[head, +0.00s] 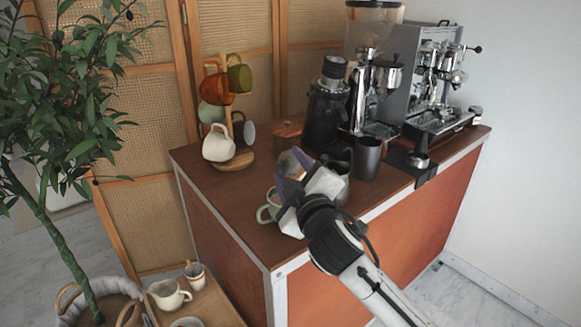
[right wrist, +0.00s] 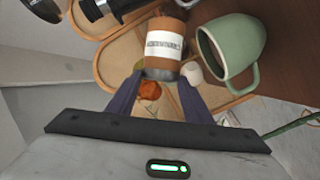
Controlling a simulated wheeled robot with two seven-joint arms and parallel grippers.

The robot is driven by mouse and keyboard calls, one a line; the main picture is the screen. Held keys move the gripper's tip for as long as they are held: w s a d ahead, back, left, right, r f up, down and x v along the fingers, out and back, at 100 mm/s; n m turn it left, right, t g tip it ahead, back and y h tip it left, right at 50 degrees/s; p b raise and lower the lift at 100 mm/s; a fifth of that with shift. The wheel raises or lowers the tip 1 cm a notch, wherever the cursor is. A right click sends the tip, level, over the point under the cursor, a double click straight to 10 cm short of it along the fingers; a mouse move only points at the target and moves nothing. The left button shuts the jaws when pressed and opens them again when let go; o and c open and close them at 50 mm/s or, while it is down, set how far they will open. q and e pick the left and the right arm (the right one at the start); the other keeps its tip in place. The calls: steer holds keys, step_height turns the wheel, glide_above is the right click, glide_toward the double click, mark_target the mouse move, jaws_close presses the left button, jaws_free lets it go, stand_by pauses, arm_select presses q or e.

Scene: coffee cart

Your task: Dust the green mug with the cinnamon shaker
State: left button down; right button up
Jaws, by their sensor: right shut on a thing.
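My right gripper (head: 290,176) is shut on the cinnamon shaker (head: 287,162), above the front edge of the cart top. In the right wrist view the shaker (right wrist: 165,28) is a brown cylinder with a white label and a silver-grey band between the purple fingers (right wrist: 158,82). The green mug (head: 265,213) stands on the cart top just below and left of the gripper, partly hidden by it. The mug (right wrist: 235,45) shows its open mouth and handle beside the shaker in the right wrist view, apart from it. My left gripper is in neither view.
A mug tree (head: 233,160) with several mugs stands at the back left. A black grinder (head: 327,105), a dark cup (head: 367,158) and an espresso machine (head: 430,85) are to the right. A lower wooden tray (head: 215,305) holds cups.

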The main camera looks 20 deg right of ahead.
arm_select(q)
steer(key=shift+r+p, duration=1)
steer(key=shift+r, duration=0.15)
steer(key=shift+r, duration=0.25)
